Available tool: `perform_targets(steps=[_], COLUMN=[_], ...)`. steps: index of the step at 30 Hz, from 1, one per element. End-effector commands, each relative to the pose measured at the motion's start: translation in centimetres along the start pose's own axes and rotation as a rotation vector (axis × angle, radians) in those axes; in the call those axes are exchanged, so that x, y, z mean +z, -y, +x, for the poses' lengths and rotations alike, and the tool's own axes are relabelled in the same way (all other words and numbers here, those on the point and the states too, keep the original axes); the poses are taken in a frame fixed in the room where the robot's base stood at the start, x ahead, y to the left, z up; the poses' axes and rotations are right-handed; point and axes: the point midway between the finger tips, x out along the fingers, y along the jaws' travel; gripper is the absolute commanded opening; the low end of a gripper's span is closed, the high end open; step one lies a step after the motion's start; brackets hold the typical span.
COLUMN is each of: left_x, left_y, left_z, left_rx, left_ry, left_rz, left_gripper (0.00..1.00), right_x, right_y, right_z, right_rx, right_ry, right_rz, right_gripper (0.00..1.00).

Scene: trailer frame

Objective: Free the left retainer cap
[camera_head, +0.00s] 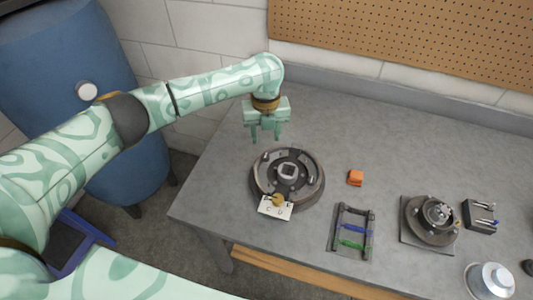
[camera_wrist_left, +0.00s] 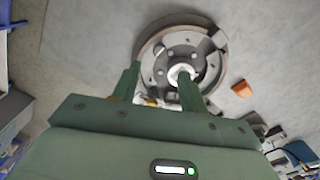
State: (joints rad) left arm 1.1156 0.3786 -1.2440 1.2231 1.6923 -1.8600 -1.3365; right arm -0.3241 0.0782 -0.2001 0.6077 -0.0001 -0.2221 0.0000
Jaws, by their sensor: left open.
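My left gripper (camera_head: 266,137) is open and empty, pointing down behind and slightly left of the assembly, apparently above the bench. In the left wrist view, the gripper (camera_wrist_left: 158,82) has its fingers spread in front of the assembly (camera_wrist_left: 147,50), partly hiding its lower part. My right gripper is out of view.
A lettered white card (camera_head: 270,211) with a brass-coloured piece lies at the assembly's front edge. The back bench is clear.

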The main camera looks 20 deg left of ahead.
Motion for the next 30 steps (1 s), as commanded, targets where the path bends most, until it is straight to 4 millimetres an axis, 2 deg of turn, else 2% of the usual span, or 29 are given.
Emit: perform_targets(steps=[1, 3, 6, 9, 15, 23, 27, 28, 30], left_x=[-0.1, -0.1, -0.1, -0.1, -0.1, -0.1, -0.1, -0.1, 0.0], left_y=[0.0, 0.0, 0.0, 0.0, 0.1, 0.1, 0.1, 0.1, 0.1], left_z=[1.8, 3.5, 5.5, 6.9, 8.1, 8.1, 8.1, 8.1, 8.1], left_rx=[0.001, 0.001, 0.000, 0.000, -0.001, -0.001, -0.001, -0.001, -0.001], left_ry=[-0.004, -0.004, -0.003, -0.001, 0.000, 0.001, 0.001, 0.001, 0.001], left_rz=[-0.001, -0.001, -0.001, 0.000, 0.001, 0.001, 0.000, 0.000, 0.000], left_gripper=[0.43, 0.43, 0.43, 0.43, 0.43, 0.43, 0.04, 0.00, 0.00], right_x=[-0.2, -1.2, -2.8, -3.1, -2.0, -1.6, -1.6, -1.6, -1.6], right_y=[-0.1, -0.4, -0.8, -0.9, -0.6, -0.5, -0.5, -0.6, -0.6], right_z=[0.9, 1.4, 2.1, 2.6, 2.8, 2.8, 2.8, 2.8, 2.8], right_rx=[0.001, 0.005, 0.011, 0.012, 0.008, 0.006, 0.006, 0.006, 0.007], right_ry=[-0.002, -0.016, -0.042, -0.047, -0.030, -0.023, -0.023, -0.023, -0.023], right_rz=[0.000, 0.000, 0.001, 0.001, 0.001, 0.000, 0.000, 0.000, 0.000], right_gripper=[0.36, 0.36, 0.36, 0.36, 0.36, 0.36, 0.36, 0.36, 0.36])
